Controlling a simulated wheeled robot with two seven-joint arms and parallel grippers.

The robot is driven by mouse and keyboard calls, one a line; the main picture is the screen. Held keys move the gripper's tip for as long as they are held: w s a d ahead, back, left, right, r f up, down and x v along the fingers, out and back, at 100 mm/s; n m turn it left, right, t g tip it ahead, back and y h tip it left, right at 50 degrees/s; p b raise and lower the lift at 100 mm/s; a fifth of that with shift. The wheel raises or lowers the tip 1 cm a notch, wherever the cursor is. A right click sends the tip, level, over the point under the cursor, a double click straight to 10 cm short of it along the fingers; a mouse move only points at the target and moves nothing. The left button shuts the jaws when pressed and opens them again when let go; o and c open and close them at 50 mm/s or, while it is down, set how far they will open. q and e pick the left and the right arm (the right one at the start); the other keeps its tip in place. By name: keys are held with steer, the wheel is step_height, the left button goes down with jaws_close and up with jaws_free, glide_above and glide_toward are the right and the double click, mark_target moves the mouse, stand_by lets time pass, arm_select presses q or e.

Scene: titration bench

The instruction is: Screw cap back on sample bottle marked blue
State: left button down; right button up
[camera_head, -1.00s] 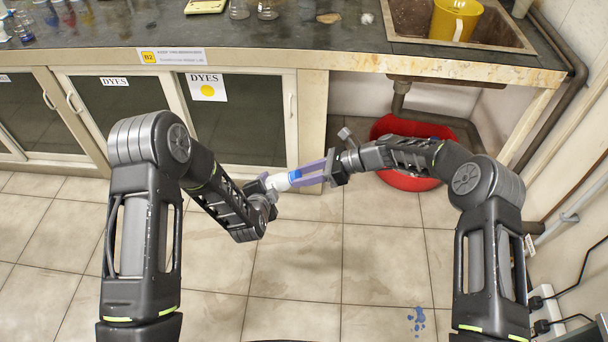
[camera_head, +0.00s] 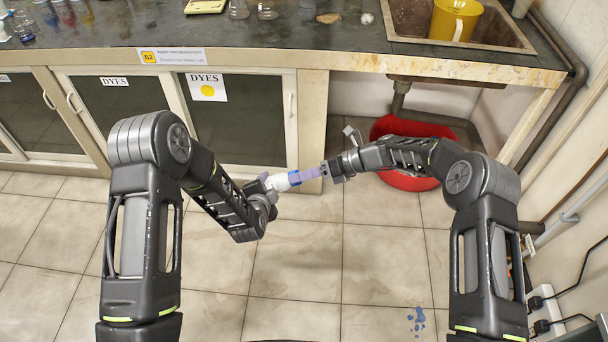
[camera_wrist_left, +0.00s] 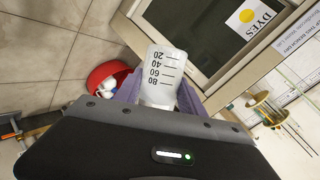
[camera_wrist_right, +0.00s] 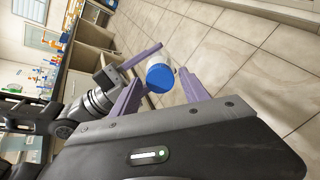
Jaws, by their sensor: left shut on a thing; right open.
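The sample bottle is a white bottle (camera_head: 280,182) with volume marks, held in front of the bench over the floor. My left gripper (camera_head: 270,185) is shut on it; the left wrist view shows the marked bottle (camera_wrist_left: 162,78) between the purple fingers. A blue cap (camera_wrist_right: 160,77) sits on the bottle's end facing my right gripper; whether it is fully tightened cannot be seen. My right gripper (camera_wrist_right: 157,80) is open, its purple fingers on either side of the cap, with visible gaps.
A red basin (camera_head: 405,180) stands on the floor under the sink, behind my right arm. Cabinet doors (camera_head: 235,120) stand behind my left arm. Open tiled floor lies below the grippers.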

steer(key=n, duration=1.7)
jaws_close()
